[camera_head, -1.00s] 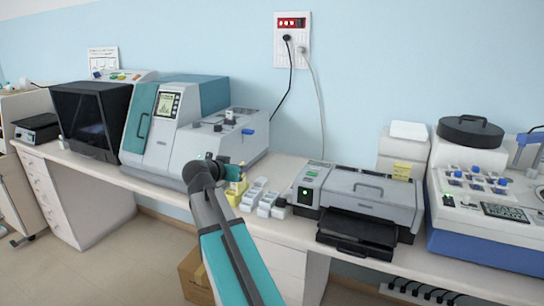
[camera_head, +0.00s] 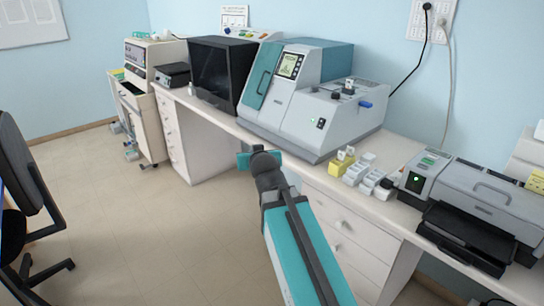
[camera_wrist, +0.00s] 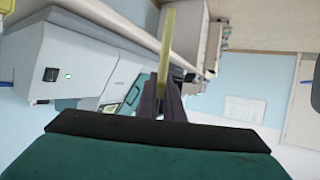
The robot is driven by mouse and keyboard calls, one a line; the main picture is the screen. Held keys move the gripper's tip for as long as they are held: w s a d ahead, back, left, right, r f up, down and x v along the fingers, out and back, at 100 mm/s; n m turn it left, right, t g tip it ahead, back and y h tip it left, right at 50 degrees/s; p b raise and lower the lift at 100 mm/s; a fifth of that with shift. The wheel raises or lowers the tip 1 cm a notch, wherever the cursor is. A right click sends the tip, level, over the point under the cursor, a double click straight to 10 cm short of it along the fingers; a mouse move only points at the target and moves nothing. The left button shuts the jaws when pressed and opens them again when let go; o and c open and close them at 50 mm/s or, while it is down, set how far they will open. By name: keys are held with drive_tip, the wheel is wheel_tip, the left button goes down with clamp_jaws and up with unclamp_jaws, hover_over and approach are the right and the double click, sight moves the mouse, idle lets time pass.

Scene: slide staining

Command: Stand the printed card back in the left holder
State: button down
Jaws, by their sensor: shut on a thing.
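My gripper (camera_wrist: 164,96) is shut on a thin, pale yellow strip (camera_wrist: 168,40) that stands out beyond the fingertips. It looks like the card seen edge-on; its printed face does not show. In the head view my arm hides the fingers and what they hold. The arm's end is over the floor in front of the bench, left of a small yellow holder (camera_head: 341,162). That holder stands at the bench's front edge with small white pieces at it. I cannot tell from its look whether it is the left holder.
White racks (camera_head: 360,171) stand right of the yellow holder, then a grey printer (camera_head: 485,205). A large grey and teal machine (camera_head: 300,105) fills the bench behind my arm. A dark chair (camera_head: 30,195) stands at far left. The floor (camera_head: 150,235) between is clear.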

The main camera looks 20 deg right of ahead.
drive_tip(key=shift+w+a+r+n+y, duration=0.15)
drive_tip(key=shift+a+r+n+y, duration=0.2)
drive_tip(key=shift+r, duration=0.2)
drive_tip(key=shift+w+a+r+n+y, duration=0.15)
drive_tip(key=shift+a+r+n+y, duration=0.15)
drive_tip(key=shift+a+r, duration=0.2)
drive_tip(key=shift+a, duration=0.1)
